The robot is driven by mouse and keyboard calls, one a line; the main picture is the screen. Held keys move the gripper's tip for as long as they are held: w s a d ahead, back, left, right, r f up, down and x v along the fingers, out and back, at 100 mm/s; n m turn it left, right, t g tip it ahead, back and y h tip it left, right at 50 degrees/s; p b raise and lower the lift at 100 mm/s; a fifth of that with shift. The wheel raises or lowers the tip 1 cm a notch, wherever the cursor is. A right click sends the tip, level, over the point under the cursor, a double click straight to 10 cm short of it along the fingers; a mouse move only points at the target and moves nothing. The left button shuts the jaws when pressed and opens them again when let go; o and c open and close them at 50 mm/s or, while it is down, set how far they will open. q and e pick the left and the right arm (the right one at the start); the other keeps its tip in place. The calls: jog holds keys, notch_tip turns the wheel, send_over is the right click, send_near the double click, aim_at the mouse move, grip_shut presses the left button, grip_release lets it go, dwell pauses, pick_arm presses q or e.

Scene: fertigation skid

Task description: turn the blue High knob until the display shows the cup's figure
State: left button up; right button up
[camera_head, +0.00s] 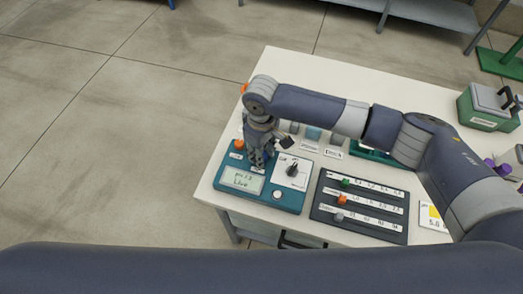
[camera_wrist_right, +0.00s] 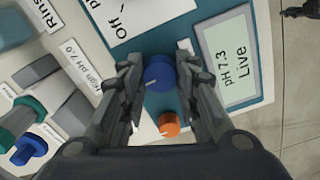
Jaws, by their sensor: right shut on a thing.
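The blue High knob (camera_wrist_right: 159,72) sits on the teal meter box, with a pale pointer line on its side. My right gripper (camera_wrist_right: 160,82) has a finger on either side of it and is shut on it. In the head view my right gripper (camera_head: 262,158) comes down on the box's back edge and hides the knob. The display (camera_wrist_right: 232,70) reads "pH 7.3 Live"; it also shows in the head view (camera_head: 242,180). A label (camera_wrist_right: 82,72) by the cups at left reads "pH 7.0", its first word partly cut. My left gripper is out of view.
An orange knob (camera_wrist_right: 170,124) is close beside the blue one. The meter box (camera_head: 290,205) also has a black selector (camera_head: 293,169) and a pale round button (camera_head: 277,194). A dark slider panel (camera_head: 360,228) lies to its right. My right arm crosses above the table.

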jog(key=shift+r+n+p, duration=0.15)
jog(key=shift+n+p, duration=0.2)
jog(key=shift+n, duration=0.15)
jog(key=n+p, duration=0.2)
jog(key=n, duration=0.1)
jog(key=n+p, duration=0.1)
jog(key=n, duration=0.2)
jog(key=shift+n, duration=0.4)
jog(key=shift+n+p, duration=0.3)
jog(key=shift+n, duration=1.4)
jog(key=o, duration=1.1)
jog(key=shift+c, duration=0.2)
notch_tip(320, 180, up, 12)
